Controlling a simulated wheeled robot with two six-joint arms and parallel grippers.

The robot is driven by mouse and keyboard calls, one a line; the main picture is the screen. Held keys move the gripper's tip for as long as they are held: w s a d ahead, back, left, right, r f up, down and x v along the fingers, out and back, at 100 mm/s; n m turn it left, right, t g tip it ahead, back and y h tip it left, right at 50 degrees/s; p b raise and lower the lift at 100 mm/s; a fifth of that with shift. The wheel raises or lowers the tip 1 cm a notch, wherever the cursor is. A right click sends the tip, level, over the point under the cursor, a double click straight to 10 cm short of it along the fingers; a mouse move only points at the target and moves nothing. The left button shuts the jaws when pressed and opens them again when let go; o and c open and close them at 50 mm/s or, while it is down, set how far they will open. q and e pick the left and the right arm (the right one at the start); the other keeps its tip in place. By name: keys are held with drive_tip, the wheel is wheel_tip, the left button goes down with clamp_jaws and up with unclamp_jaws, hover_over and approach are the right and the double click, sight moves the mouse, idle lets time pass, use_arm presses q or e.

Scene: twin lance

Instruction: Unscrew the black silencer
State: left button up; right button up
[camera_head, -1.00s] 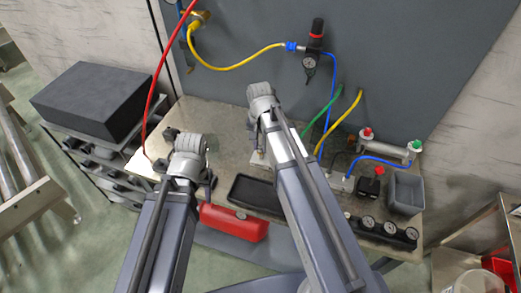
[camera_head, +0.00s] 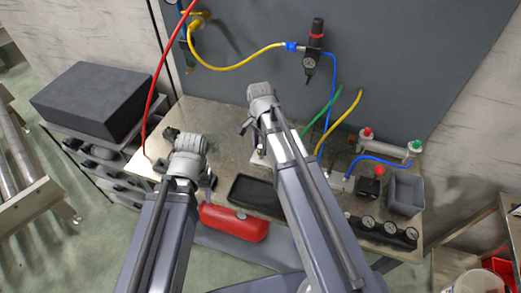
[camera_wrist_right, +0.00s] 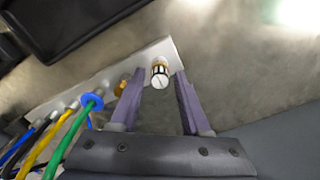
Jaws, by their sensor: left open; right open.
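In the right wrist view, a small cylinder with a white slotted end and black and brass bands, seemingly the silencer (camera_wrist_right: 160,76), sticks out from a pale metal block (camera_wrist_right: 62,97). My right gripper (camera_wrist_right: 159,80) is open, with one purple finger on each side of it. I cannot tell whether either finger touches it. In the head view my right gripper (camera_head: 246,128) is mostly hidden behind its wrist, and the silencer cannot be made out. My left gripper (camera_head: 208,184) is largely hidden by its own wrist, over the left part of the bench (camera_head: 222,118).
A brass fitting (camera_wrist_right: 121,88) and a blue-collared green hose (camera_wrist_right: 72,135) sit left of the silencer. A black tray (camera_head: 258,194), a grey bin (camera_head: 406,193) and several gauges (camera_head: 388,230) occupy the bench. A red hose (camera_head: 151,105) hangs near my left arm.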

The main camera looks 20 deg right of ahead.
drive_tip(key=m, duration=0.7)
clamp_jaws()
idle(0.6)
drive_tip(key=n, duration=1.1)
drive_tip(key=shift+n, duration=0.4)
drive_tip(key=n, duration=1.3)
drive_tip(key=shift+r, duration=0.1)
